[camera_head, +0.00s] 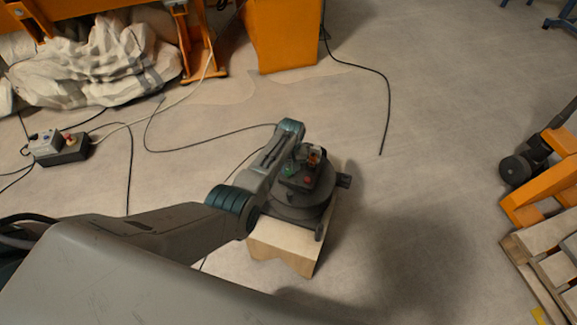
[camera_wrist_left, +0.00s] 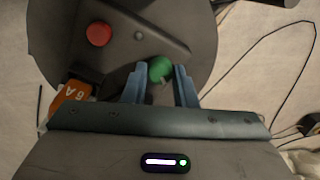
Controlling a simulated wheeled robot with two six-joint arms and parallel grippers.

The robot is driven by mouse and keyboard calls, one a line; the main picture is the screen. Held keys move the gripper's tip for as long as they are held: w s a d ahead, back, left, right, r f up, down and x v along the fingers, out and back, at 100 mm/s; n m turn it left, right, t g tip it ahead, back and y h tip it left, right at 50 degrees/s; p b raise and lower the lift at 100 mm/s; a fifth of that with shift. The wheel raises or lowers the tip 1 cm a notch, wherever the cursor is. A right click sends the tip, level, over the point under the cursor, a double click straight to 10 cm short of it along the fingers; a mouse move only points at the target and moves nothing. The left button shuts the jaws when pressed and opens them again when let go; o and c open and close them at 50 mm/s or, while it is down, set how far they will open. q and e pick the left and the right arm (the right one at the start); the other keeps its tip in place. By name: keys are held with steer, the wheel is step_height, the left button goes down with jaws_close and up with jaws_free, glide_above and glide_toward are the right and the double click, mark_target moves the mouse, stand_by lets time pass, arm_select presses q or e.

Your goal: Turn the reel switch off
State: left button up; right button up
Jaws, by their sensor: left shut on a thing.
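The dark round reel (camera_head: 300,208) lies on a pale wooden block on the floor. On its top are a red button (camera_head: 307,180) and a green button (camera_head: 289,170). In the left wrist view the red button (camera_wrist_left: 99,34) sits on the dark reel top (camera_wrist_left: 60,35), left of the green one (camera_wrist_left: 160,68). My left gripper (camera_wrist_left: 159,72) is over the reel, its two blue fingers on either side of the green button and closed on it. My right gripper is not in view.
Cables (camera_head: 385,100) run across the floor. A control box (camera_head: 62,148) lies at the left. A pallet (camera_head: 545,255) and an orange truck (camera_head: 540,185) stand at the right.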

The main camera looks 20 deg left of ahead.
mark_target(289, 169)
arm_select(q)
steer(key=shift+n, duration=1.2)
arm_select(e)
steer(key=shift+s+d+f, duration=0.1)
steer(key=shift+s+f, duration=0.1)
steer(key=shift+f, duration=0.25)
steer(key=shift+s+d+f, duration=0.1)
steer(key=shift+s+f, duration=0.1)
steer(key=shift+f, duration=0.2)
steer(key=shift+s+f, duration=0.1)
arm_select(q)
steer(key=o, duration=1)
steer(key=shift+r, duration=0.1)
steer(key=shift+r+p, duration=0.3)
steer(key=shift+p, duration=0.1)
step_height(289, 169, up, 10)
steer(key=p, duration=0.2)
steer(key=shift+w+d, duration=0.15)
steer(key=shift+w, duration=0.05)
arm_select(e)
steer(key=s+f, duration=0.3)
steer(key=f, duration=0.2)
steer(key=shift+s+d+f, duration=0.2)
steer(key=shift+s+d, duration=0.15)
